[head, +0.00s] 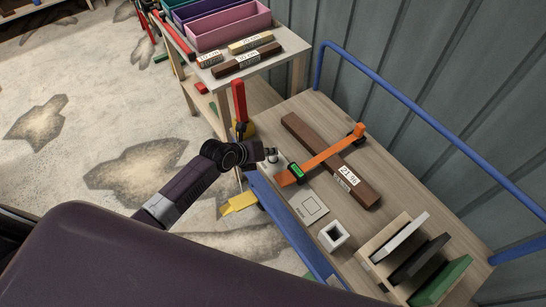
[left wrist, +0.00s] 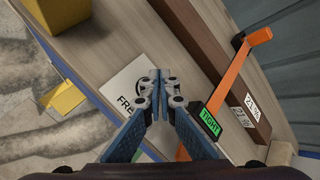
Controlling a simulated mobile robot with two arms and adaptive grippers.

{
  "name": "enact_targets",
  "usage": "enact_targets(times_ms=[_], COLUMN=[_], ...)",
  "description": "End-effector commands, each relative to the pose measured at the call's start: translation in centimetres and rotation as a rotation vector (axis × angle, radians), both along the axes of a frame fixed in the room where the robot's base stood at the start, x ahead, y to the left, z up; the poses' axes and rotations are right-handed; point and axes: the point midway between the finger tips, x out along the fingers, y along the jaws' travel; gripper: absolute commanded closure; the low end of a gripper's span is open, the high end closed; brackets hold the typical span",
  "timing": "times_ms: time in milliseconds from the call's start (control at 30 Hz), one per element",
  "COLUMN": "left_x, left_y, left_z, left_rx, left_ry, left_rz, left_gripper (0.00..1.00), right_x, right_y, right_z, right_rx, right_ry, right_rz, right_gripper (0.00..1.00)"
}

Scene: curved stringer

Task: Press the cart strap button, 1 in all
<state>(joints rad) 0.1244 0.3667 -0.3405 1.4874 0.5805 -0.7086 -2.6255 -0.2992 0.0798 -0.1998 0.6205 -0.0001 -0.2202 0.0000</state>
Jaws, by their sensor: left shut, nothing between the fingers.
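An orange strap (head: 325,157) crosses a long brown beam (head: 332,160) on the wooden cart top. At its near end is a dark buckle box with a lit green display (head: 296,172). In the left wrist view the display (left wrist: 210,122) reads "TIGHT", just right of my fingers. The strap's orange arm (left wrist: 232,75) shows there too. My left gripper (head: 273,155) is shut and empty, left of the buckle. In the left wrist view my gripper (left wrist: 155,76) is over a white card (left wrist: 122,88) starting "FRE"; the fingers hide the rest. No separate button can be made out. My right gripper is out of view.
A blue rail (head: 410,105) runs along the cart's wall side. A white square holder (head: 333,235) and a rack with upright panels (head: 385,240) stand at the near end. A marked pale card (head: 309,207) lies beside the holder. A bin table (head: 215,77) stands behind.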

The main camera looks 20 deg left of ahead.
Motion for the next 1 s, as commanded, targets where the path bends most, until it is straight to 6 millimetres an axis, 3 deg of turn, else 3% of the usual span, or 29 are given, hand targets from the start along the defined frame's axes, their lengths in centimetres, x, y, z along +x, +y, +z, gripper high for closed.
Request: enact_targets(times_ms=[700, 1000], left_x=[-0.01, 0.01], left_y=[0.01, 0.03], left_z=[-0.04, -0.91], left_rx=[0.0, 0.002], left_ry=[0.0, 0.0], left_rz=[0.0, -0.001], left_gripper=[1.0, 1.0], right_x=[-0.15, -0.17], right_y=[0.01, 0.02], right_z=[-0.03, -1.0], right_rx=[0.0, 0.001], right_ry=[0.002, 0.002], right_rz=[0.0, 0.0], right_gripper=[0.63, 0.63])
